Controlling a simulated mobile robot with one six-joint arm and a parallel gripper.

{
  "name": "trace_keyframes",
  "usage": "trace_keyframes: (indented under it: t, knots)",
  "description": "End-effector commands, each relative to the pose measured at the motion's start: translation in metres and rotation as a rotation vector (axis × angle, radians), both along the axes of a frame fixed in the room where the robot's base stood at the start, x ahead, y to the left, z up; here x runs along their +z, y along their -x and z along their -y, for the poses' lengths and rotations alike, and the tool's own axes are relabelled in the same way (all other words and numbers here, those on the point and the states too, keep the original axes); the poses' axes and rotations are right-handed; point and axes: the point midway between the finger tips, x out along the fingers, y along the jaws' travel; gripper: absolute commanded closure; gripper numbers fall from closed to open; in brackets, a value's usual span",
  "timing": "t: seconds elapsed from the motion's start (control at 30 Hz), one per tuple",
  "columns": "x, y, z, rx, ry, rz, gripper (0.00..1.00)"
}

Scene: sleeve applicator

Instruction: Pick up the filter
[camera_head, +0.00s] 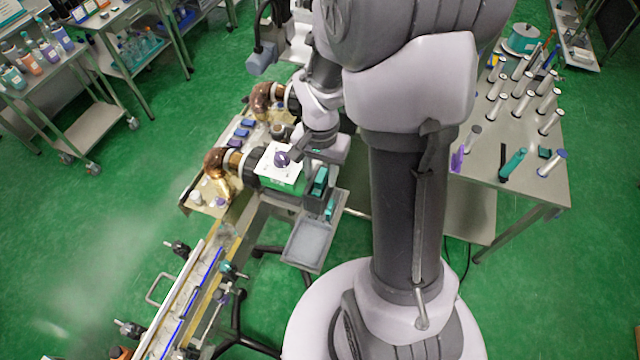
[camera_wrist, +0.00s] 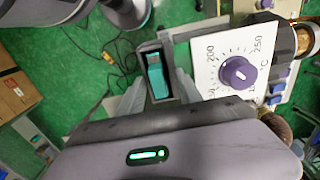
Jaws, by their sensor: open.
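A teal block, likely the filter, stands in a dark rectangular slot on the machine's side; it shows in the head view (camera_head: 320,181) and in the wrist view (camera_wrist: 157,77). My gripper (camera_wrist: 155,92) is open, its grey fingers apart on either side of the slot in the wrist view. Nothing shows held between them. In the head view my gripper (camera_head: 324,152) is just above and behind the teal block, its fingertips mostly hidden. I cannot tell whether the fingers touch the block or the slot.
A white panel with a purple dial (camera_wrist: 238,75) stands close right of the slot. A grey tray (camera_head: 310,243) lies in front of the slot. A conveyor (camera_head: 192,296) runs to the lower left. A table with several upright cylinders (camera_head: 510,165) stands right. Cables (camera_wrist: 118,52) lie on the floor.

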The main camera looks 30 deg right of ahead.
Motion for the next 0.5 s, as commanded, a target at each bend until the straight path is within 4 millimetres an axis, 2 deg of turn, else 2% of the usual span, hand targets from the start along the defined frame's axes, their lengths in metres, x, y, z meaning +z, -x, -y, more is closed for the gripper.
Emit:
trace_keyframes:
  t: [0.13, 0.33, 0.37, 0.5]
  knots:
    - [0.0005, 0.0000, 0.0001, 0.000, 0.000, 0.000, 0.58]
    - [0.0007, 0.0000, 0.0001, 0.000, 0.000, 0.000, 0.97]
    - [0.0007, 0.0000, 0.0001, 0.000, 0.000, 0.000, 1.00]
    - [0.0007, 0.0000, 0.0001, 0.000, 0.000, 0.000, 1.00]
